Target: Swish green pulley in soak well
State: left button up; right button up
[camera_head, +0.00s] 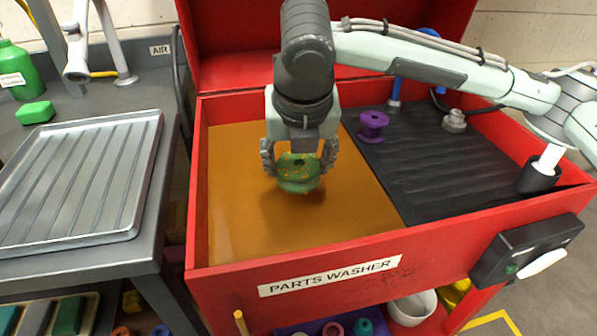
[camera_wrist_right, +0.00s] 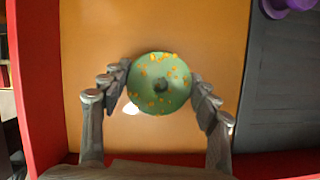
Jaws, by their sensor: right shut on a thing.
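The green pulley (camera_head: 298,174) is in the jaws of my right gripper (camera_head: 299,160), over the amber liquid of the soak well (camera_head: 240,215). I cannot tell for sure whether its lower rim touches the liquid; a dark shadow or reflection lies below it. My left gripper is not in view.
A purple pulley (camera_head: 372,126) stands on the black ribbed drain board (camera_head: 430,170) right of the well. Red walls of the parts washer (camera_head: 330,275) surround both. At left, a ridged metal tray (camera_head: 85,180), green block (camera_head: 35,112) and green bottle (camera_head: 17,72) are on the grey bench.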

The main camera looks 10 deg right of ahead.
aim_at(299, 162)
jog(key=shift+r, duration=4.4)
jog(key=shift+f, duration=0.1)
